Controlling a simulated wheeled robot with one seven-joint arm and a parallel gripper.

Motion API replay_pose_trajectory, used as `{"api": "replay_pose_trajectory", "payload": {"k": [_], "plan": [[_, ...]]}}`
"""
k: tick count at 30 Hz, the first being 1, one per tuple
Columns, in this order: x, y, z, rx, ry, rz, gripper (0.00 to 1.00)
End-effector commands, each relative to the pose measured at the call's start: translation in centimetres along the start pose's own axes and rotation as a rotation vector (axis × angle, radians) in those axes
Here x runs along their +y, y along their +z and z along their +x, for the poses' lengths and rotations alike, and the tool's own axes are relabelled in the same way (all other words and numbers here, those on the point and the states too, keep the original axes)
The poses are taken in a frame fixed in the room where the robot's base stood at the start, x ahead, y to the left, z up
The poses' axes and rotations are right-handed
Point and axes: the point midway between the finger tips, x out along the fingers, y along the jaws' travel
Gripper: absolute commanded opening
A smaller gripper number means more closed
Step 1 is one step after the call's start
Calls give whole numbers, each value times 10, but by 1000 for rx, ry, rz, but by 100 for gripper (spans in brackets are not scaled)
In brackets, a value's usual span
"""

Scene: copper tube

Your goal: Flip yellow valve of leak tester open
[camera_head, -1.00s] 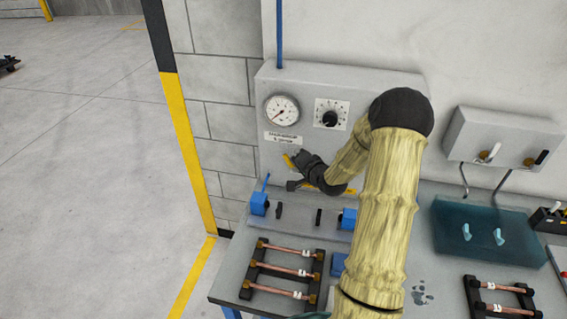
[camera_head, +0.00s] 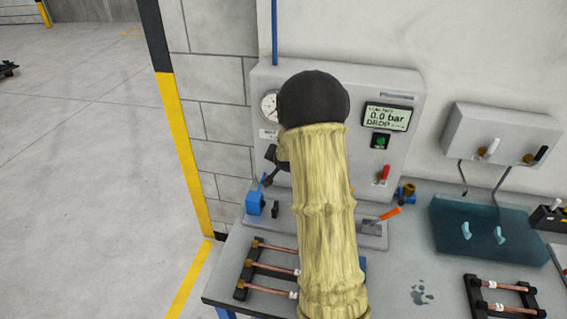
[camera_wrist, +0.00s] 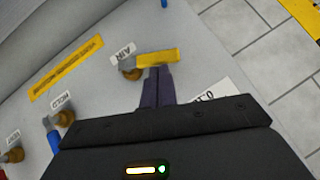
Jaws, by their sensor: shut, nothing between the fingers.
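The yellow valve lever (camera_wrist: 158,57) shows in the wrist view. It sticks out sideways from a brass valve body (camera_wrist: 129,70) beside a label that seems to read AIR. My gripper (camera_wrist: 157,72) is shut and empty, with its fingertips at the lever's near edge; I cannot tell whether they touch. In the head view my arm covers the yellow valve and most of the gripper. The leak tester (camera_head: 405,90) is a grey cabinet with a gauge and a display reading 0.0 bar.
The wrist view also shows a blue-handled valve (camera_wrist: 54,138) and a yellow strip (camera_wrist: 67,68). In the head view, a red lever (camera_head: 384,173) and an orange-handled clamp (camera_head: 385,215) lie right of my arm. A rack of copper tubes (camera_head: 268,268) sits on the bench.

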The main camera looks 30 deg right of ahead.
Motion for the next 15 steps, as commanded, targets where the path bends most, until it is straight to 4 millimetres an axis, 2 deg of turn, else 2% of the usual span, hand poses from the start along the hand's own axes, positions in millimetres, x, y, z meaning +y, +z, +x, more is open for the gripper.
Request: {"api": "replay_pose_trajectory", "payload": {"k": [15], "plan": [[-7,12,12,0,31,-32,0]]}}
